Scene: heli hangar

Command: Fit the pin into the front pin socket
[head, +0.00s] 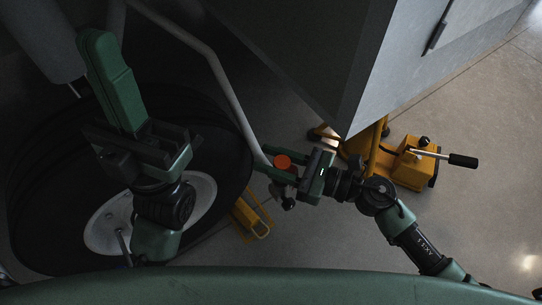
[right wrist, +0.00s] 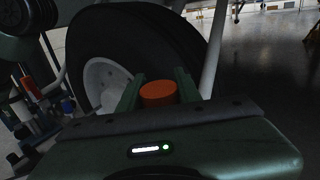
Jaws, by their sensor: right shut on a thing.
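My right gripper (head: 280,168) is shut on a round orange-red piece, which I take to be the pin (head: 282,161). It is held in front of the large wheel's right edge. In the right wrist view, the top of the pin (right wrist: 158,94) shows between the two green fingers; its lower part is hidden. My left gripper (head: 112,80) is raised over the wheel, its green fingers together and empty. I cannot make out the front pin socket in either view.
A large dark tyre with a pale hub (head: 105,222) stands at left, with a grey strut (head: 215,75) beside it. A grey box-like body (head: 385,70) overhangs at the top. A yellow jack (head: 408,168) stands right; a smaller yellow frame (head: 250,215) lies below the pin. Floor is clear at lower right.

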